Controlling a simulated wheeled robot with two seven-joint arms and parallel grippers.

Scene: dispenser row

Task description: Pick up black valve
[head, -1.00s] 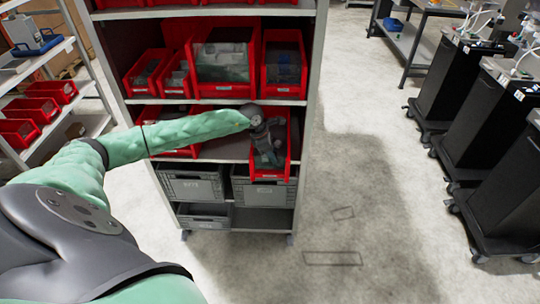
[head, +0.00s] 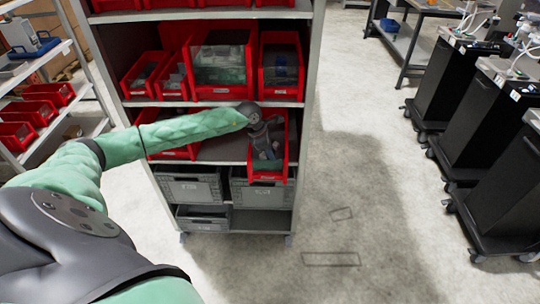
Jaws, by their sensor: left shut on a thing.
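My left arm reaches across to a red bin (head: 267,177) at the right end of the middle shelf. My left gripper (head: 268,150) points down into this bin and is shut on a small dark thing, which I take to be the black valve. The gripper hides most of it, so its shape is hard to make out. Whether it still touches the bin floor cannot be told. A bit of greenish content shows low in the bin. My right gripper is not in view.
More red bins (head: 222,89) fill the shelf above, close over my arm. Grey crates (head: 191,188) stand below. The shelf's right upright (head: 309,100) is close beside the bin. Open floor lies to the right, before black carts (head: 490,190).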

